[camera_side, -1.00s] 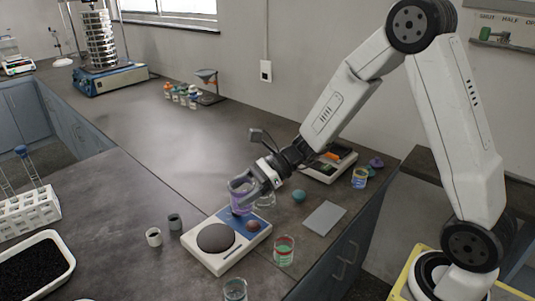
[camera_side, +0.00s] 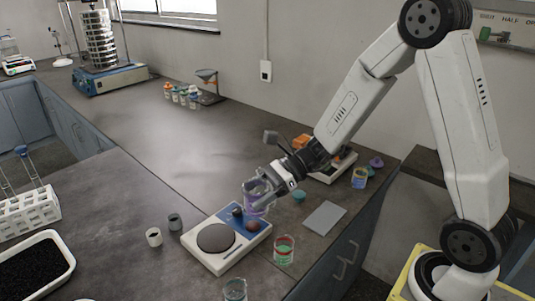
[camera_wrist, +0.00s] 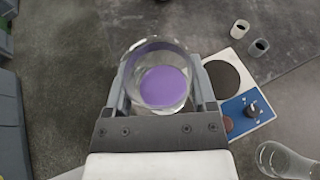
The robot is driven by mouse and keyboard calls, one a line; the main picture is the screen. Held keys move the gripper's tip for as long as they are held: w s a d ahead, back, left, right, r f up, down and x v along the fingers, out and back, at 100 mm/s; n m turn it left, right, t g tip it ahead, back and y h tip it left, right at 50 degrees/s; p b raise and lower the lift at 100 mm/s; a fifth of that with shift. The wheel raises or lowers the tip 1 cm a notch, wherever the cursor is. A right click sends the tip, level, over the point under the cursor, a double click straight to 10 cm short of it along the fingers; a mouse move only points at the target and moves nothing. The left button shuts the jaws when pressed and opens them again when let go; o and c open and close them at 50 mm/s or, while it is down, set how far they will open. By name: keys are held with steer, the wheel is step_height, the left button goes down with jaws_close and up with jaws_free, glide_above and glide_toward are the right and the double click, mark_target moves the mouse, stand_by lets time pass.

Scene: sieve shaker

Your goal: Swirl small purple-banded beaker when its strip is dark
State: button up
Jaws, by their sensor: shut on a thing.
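The clear glass beaker with purple in it (camera_side: 255,203) is held by my gripper (camera_side: 262,187) just beyond the blue panel of the white plate device. In the wrist view the beaker (camera_wrist: 152,52) sits between my two fingers (camera_wrist: 160,88), and a purple disc shows inside it. My gripper is shut around its sides. The beaker appears raised, but I cannot tell its exact height above the bench. I cannot make out a strip or its shade on the beaker.
The white plate device (camera_side: 213,262) has a dark round plate, a knob and a red-brown button. A green-and-red beaker (camera_side: 284,251) stands to its right, a clear glass (camera_side: 235,290) in front. Two small cups (camera_side: 153,237) are left. A grey pad (camera_side: 324,217) lies right.

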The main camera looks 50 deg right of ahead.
steer(key=shift+w+d, duration=0.1)
steer(key=shift+w, duration=0.25)
steer(key=shift+r, duration=0.1)
steer(key=shift+r, duration=2.45)
steer(key=shift+w, duration=0.15)
